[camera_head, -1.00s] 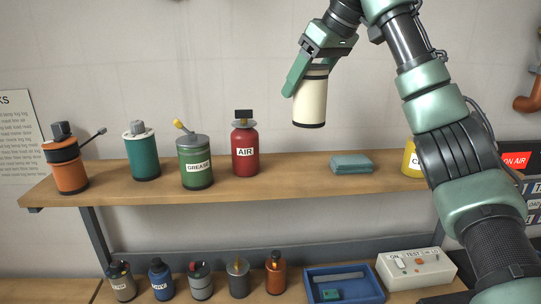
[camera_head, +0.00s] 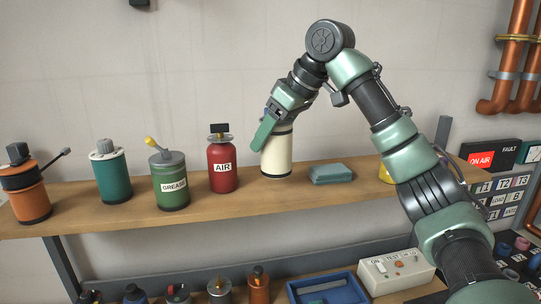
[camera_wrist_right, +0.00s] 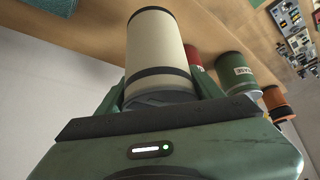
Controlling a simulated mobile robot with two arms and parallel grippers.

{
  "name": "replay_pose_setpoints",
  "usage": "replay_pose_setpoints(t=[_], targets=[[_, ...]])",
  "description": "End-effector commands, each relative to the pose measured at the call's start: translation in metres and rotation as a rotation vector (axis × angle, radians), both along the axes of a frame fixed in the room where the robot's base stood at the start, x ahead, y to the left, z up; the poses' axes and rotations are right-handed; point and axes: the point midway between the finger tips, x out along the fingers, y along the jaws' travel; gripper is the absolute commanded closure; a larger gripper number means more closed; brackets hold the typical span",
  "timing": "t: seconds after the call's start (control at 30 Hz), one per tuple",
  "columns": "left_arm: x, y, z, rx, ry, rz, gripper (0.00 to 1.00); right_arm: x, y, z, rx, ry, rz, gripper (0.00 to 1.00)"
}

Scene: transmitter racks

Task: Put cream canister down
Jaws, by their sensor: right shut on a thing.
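The cream canister (camera_head: 277,158) is a pale cylinder with dark bands. In the head view it is upright at the upper shelf (camera_head: 110,217), between the red AIR canister (camera_head: 222,166) and a folded teal cloth (camera_head: 331,174). Its base appears at the shelf surface; I cannot tell whether it bears its weight there. My right gripper (camera_head: 268,134) is shut on its upper part, coming from above. In the right wrist view the cream canister (camera_wrist_right: 156,55) sits between the fingers of the right gripper (camera_wrist_right: 160,95). My left gripper is not in view.
Left along the shelf stand a green GREASE canister (camera_head: 170,185), a teal canister (camera_head: 111,176) and an orange can (camera_head: 28,195). A yellow canister (camera_head: 386,172) is partly behind my right arm. Below are a blue tray (camera_head: 295,290), a white test box (camera_head: 398,272) and several small bottles.

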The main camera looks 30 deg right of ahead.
Motion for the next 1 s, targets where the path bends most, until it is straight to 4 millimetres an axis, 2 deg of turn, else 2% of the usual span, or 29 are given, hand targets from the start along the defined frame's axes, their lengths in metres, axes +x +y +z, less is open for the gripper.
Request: replay_pose_setpoints(t=[0.13, 0.4, 0.8, 0.83, 0.9, 1.0], targets=[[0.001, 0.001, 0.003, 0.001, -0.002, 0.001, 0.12, 0.0, 0.0, -0.012, 0.001, -0.002, -0.001, 0.92], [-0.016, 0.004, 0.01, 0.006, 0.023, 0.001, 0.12, 0.0, -0.001, -0.045, 0.0, -0.001, -0.002, 0.92], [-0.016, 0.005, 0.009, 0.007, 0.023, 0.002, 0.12, 0.0, 0.0, -0.052, 0.001, -0.003, -0.001, 0.92], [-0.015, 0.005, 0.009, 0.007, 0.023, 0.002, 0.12, 0.0, 0.0, -0.053, 0.0, -0.001, -0.001, 0.28], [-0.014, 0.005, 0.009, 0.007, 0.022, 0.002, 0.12, 0.0, 0.0, -0.053, 0.0, -0.001, -0.001, 0.12], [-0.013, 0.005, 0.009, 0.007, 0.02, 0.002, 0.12, 0.0, 0.0, -0.053, 0.0, -0.001, -0.001, 0.12]])
